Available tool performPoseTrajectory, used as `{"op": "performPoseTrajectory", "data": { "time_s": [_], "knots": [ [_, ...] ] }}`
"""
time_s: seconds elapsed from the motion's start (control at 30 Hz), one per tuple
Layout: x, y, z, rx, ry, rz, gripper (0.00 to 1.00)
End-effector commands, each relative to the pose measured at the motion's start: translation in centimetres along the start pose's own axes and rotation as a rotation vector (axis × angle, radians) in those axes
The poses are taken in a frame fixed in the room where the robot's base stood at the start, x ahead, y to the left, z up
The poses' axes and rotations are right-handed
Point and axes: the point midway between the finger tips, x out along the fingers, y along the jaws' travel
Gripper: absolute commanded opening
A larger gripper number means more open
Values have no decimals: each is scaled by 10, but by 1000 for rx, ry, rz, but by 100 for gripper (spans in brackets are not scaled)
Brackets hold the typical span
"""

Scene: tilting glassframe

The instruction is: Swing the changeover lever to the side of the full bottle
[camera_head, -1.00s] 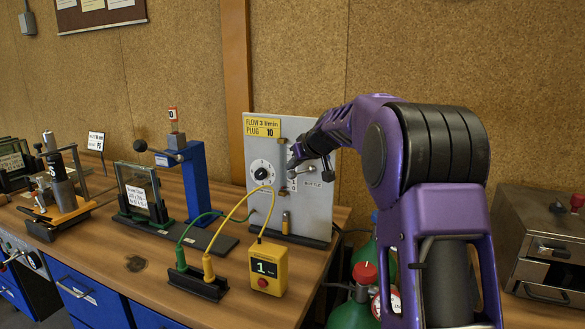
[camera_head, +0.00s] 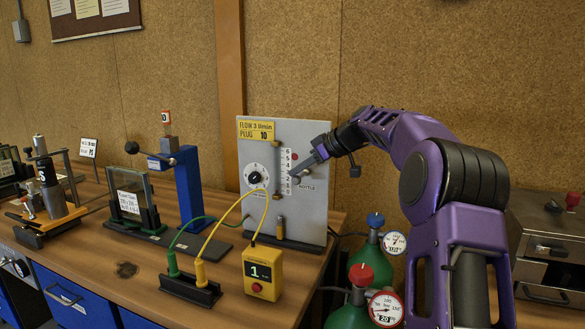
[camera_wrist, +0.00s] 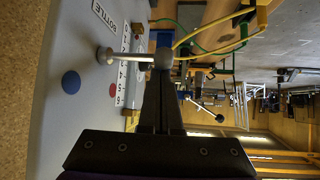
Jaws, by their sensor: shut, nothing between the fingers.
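In the head view my gripper (camera_head: 293,184) is before the panel's right half and hides the lever. A blue dot (camera_wrist: 71,82) and a red dot (camera_wrist: 112,90) mark the panel. The blue-topped bottle (camera_head: 370,248) and red-topped bottle (camera_head: 358,296) have gauges (camera_head: 394,243) (camera_head: 386,308); their needles are too small to read surely.
The panel carries a dial (camera_head: 256,177), a number scale and a BOTTLE label. A blue stand (camera_head: 189,185) and glass frame (camera_head: 134,203) are left. A metal box (camera_head: 545,245) is right.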

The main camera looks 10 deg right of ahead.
Motion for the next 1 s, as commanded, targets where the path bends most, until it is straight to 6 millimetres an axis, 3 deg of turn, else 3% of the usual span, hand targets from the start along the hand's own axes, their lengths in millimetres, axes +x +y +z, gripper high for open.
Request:
{"op": "performPoseTrajectory", "data": {
  "time_s": [0.27, 0.57, 1.0],
  "knots": [
    [-16, 8, 10, -144, -1, -193, 0],
    [-22, 12, 19, -147, -3, -193, 0],
    [-18, 14, 12, -146, -3, -193, 0]
  ]
}}
